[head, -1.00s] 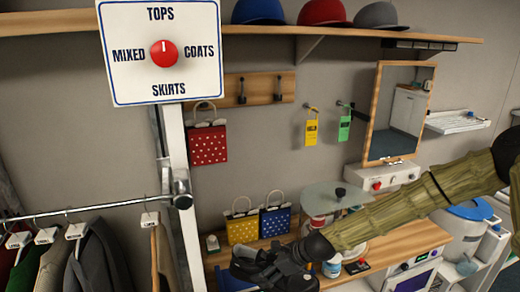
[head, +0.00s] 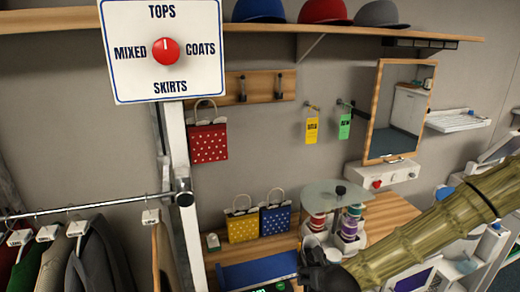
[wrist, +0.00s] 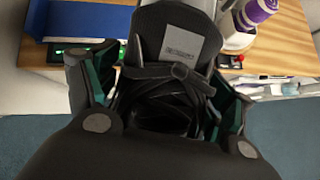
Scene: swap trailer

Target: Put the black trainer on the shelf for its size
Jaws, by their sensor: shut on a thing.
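The black trainer (wrist: 172,30) fills the middle of the wrist view, with laces and a grey printed label on its tongue. My gripper (wrist: 160,98) is shut on it, with a teal-lined finger at each side. The print on the label is too small to read. No shelf marked with shoe sizes can be made out.
A wooden counter (head: 385,214) holds a yellow bag (head: 241,228), a blue bag (head: 275,221) and a round tiered stand (head: 338,194). The flat blue thing (head: 255,271) lies at its front. A clothes rail (head: 85,208) is at left. Blue floor (wrist: 30,145) shows below the trainer.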

